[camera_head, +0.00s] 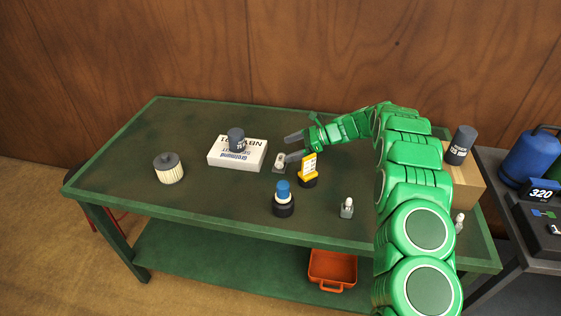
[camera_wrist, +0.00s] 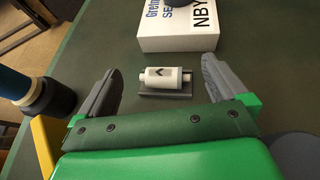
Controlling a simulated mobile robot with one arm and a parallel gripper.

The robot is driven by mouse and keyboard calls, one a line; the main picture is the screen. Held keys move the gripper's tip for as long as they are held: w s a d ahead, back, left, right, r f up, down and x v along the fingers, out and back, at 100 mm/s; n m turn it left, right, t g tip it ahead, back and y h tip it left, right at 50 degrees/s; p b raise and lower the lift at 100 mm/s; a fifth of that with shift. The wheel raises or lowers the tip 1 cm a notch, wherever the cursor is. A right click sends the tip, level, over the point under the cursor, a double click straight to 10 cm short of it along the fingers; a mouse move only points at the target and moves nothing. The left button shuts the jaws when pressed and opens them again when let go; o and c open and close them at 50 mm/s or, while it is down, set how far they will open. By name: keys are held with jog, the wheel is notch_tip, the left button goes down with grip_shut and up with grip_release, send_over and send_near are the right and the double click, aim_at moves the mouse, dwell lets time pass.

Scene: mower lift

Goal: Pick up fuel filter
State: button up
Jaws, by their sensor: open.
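The fuel filter (camera_wrist: 161,77) seems to be the small white cylinder with a dark arrow mark and a short stub at each end. It lies level on a small grey holder (camera_wrist: 165,96). In the head view the filter (camera_head: 280,158) is small and sits just left of my gripper (camera_head: 291,147). My gripper is open and empty. In the wrist view its two grey fingers stand wide apart, with the filter between and a little beyond them, apart from both.
A white box (camera_head: 250,155) with a dark canister (camera_head: 236,139) on it lies behind the filter in the wrist view. A yellow-labelled item (camera_head: 308,169) and a blue-topped bottle (camera_head: 283,192) stand close by. A pleated cylinder (camera_head: 168,170) stands left. The bench's front left is clear.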

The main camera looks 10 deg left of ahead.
aim_at(282, 157)
jog(key=f, duration=0.1)
jog(key=a+f, duration=0.1)
jog(key=f, duration=0.1)
jog(key=shift+s+a+f, duration=0.25)
jog(key=shift+a+f, duration=0.05)
jog(key=shift+a, duration=0.05)
jog(key=shift+s+a+f, duration=0.1)
jog(key=shift+a+f, duration=0.15)
jog(key=shift+a, duration=0.25)
jog(key=c, duration=0.9)
